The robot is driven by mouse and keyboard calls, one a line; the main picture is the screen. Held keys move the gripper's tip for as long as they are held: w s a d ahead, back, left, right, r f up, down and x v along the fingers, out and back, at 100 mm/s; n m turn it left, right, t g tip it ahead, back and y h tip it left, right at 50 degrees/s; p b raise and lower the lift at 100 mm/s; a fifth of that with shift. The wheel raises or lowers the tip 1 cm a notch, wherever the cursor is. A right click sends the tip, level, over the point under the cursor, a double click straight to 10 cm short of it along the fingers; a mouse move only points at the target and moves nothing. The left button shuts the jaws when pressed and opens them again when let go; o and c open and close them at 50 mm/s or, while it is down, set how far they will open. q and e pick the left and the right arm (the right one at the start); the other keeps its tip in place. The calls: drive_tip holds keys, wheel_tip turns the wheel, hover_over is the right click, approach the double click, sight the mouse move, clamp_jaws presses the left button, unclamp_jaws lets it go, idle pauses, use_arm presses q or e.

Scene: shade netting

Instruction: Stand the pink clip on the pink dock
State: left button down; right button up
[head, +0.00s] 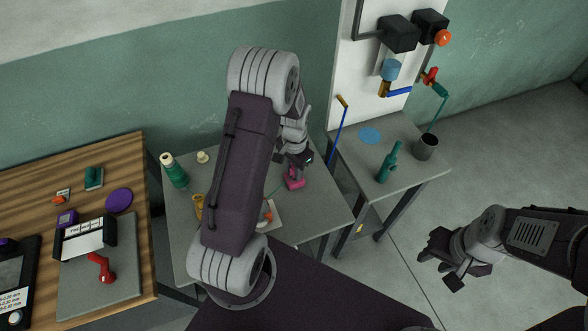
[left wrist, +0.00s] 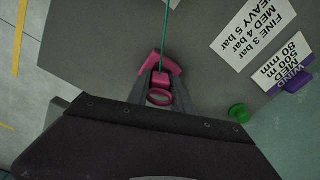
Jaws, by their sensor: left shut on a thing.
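My left gripper (head: 299,160) is over the middle grey table and shut on the pink clip (left wrist: 160,98), whose ring end faces the left wrist camera. A pink angled piece (left wrist: 168,63), seemingly the pink dock, shows just beyond the fingertips in that view. In the head view clip and dock merge into one pink patch (head: 294,182) under the gripper. I cannot tell whether the clip touches the dock. A green cord (left wrist: 166,25) runs away from the clip. My right gripper (head: 446,266) is open and empty, over the floor at the right.
My left arm hides much of the middle table (head: 325,205). A green bottle (head: 174,172) stands at its left. A wooden bench (head: 130,165) is at left. Printed cards (left wrist: 253,38) lie near the clip.

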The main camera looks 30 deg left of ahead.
use_arm(q)
drive_tip(key=shift+s+f, duration=0.1)
drive_tip(key=c, duration=1.1)
unclamp_jaws()
wheel_tip(320, 180, up, 12)
drive_tip(key=shift+d+r, duration=0.15)
drive_tip(key=shift+r, duration=0.05)
drive_tip(key=s+d+n, duration=0.1)
drive_tip(key=s+d, duration=0.1)
drive_tip(key=s, duration=0.2)
drive_tip(key=s+d+f+n, duration=0.1)
drive_tip(key=s+d, duration=0.2)
drive_tip(key=s, duration=0.1)
drive_tip(key=s+d+f+n+t, duration=0.1)
drive_tip(key=s+d, duration=0.1)
drive_tip(key=s, duration=0.2)
drive_tip(key=shift+s+d+f+n, duration=0.1)
drive_tip(key=shift+s+d+n, duration=0.15)
drive_tip(key=shift+n, duration=0.15)
